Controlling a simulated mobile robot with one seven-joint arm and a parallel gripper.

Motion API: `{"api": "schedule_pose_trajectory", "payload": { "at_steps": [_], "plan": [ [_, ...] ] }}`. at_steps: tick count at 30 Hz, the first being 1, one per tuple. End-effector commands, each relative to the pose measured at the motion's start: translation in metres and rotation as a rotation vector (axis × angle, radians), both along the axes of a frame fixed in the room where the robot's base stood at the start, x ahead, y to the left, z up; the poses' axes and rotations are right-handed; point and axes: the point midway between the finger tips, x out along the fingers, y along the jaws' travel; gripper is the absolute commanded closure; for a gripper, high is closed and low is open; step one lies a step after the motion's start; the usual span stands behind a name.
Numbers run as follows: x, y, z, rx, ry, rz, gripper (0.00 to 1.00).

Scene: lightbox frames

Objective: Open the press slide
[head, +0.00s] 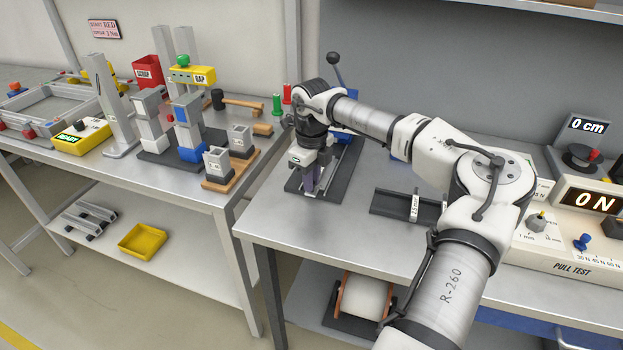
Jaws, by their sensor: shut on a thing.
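The press (345,170) stands at the left end of the right-hand bench. It has a dark base with pale rails, and a black ball-ended lever (334,59) rises behind my wrist. My gripper (312,187) points down over the front end of the rails. It is shut on a part of the press slide low over the base. My fingers and wrist hide the held part and most of the slide, so I cannot tell how far it stands open. A bit of blue shows behind my wrist.
A dark tray (388,203) lies right of the press, beneath my arm. A pull tester (585,235) reading 0 N and a 0 cm display (586,126) stand further right. The left bench holds fixtures, a red scrap bin (147,70) and a yellow box (82,137). The bench front is clear.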

Motion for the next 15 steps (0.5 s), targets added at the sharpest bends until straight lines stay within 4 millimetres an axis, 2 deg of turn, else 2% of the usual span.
{"api": "schedule_pose_trajectory", "payload": {
  "at_steps": [5,6,7,15],
  "plan": [
    [0.0006,-0.0002,0.0018,-0.001,-0.002,0.0,1.0],
    [0.0005,-0.0002,0.0017,-0.001,-0.002,0.0,0.8],
    [0.0005,-0.0002,0.0017,-0.001,-0.002,0.0,0.77],
    [0.0003,-0.0002,0.0013,-0.001,-0.002,0.0,0.75]
  ]
}}
